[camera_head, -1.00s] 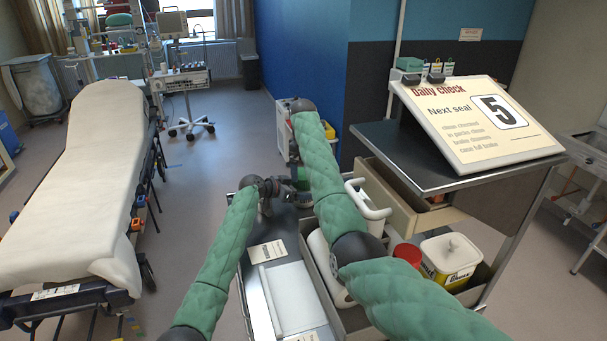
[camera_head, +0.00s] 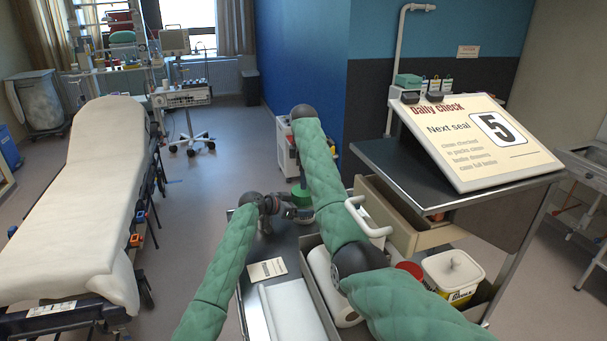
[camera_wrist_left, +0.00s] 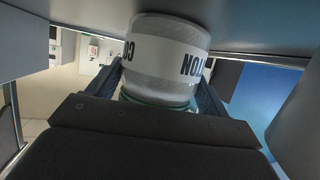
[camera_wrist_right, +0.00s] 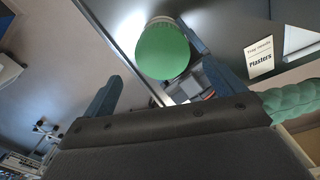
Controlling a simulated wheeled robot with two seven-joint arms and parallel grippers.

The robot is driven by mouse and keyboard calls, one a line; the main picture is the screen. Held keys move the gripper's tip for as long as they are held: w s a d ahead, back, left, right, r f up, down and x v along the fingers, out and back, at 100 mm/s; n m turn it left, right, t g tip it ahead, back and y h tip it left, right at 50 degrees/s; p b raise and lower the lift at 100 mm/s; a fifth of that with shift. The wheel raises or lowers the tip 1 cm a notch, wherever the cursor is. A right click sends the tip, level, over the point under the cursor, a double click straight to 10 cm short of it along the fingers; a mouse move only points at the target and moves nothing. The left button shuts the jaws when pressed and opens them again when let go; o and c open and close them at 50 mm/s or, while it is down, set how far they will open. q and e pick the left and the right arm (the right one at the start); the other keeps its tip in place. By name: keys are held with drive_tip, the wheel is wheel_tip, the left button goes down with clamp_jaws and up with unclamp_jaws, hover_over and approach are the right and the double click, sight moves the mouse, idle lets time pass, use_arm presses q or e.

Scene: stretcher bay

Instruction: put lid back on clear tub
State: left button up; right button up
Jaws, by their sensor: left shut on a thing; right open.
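My left gripper (camera_head: 276,204) is shut on the clear tub (camera_head: 300,214) above the far end of the metal cart top. In the left wrist view the tub (camera_wrist_left: 165,45) has a white label with black letters, and a thin green band shows at its end nearest the gripper. The green lid (camera_head: 302,196) shows at the top of the tub. In the right wrist view the lid (camera_wrist_right: 163,52) is a round green disc over the tub; whether it is fully seated, I cannot tell. My right gripper (camera_wrist_right: 160,80) is open, its fingers spread either side of the lid without visible contact.
A label card (camera_head: 267,270) and a white tray (camera_head: 295,312) lie on the cart top. A drawer (camera_head: 420,232) stands open at right, under a sign (camera_head: 480,140).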

sight(303, 193)
drive_tip(key=n, duration=0.3)
drive_tip(key=shift+s, duration=0.15)
idle(0.3)
drive_tip(key=shift+f, duration=4)
drive_tip(key=shift+c, duration=0.4)
drive_tip(key=c, duration=0.9)
drive_tip(key=m, duration=0.6)
drive_tip(key=o, duration=1.1)
drive_tip(key=shift+c, duration=0.2)
